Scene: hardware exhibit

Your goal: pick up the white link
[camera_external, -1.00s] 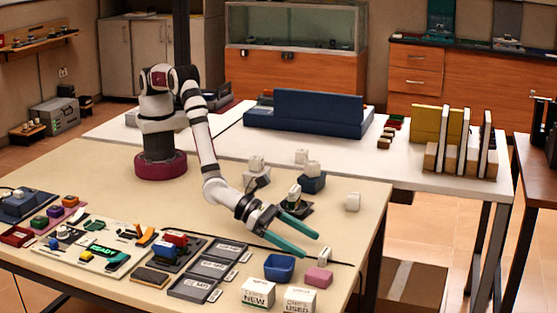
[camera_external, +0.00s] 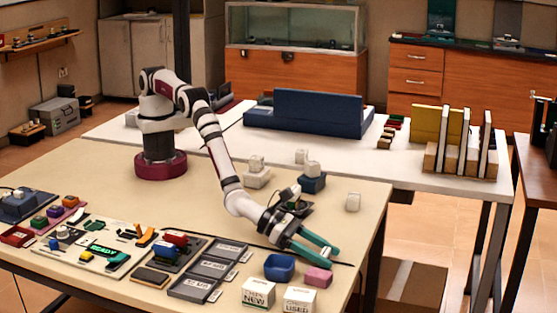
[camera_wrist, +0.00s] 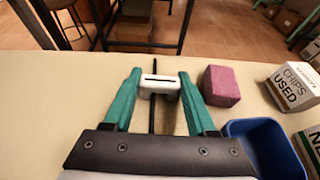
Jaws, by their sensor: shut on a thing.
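The white link (camera_wrist: 160,84) is a small white block with a dark slot, seen between my fingertips in the wrist view. It sits over a thin black cable that runs along the table. My gripper (camera_wrist: 160,87) has green fingers, one touching each side of the link, and is shut on it. In the external view my gripper (camera_external: 323,252) is low over the front right of the table, and its fingers mostly hide the link. I cannot tell whether the link is clear of the table.
A pink block (camera_wrist: 222,86) lies close to the right of the link, with a blue bin (camera_wrist: 262,146) nearer me. White boxes marked NEW (camera_external: 258,292) and USED (camera_external: 299,299) stand at the front. The table edge (camera_wrist: 60,52) is just beyond the link.

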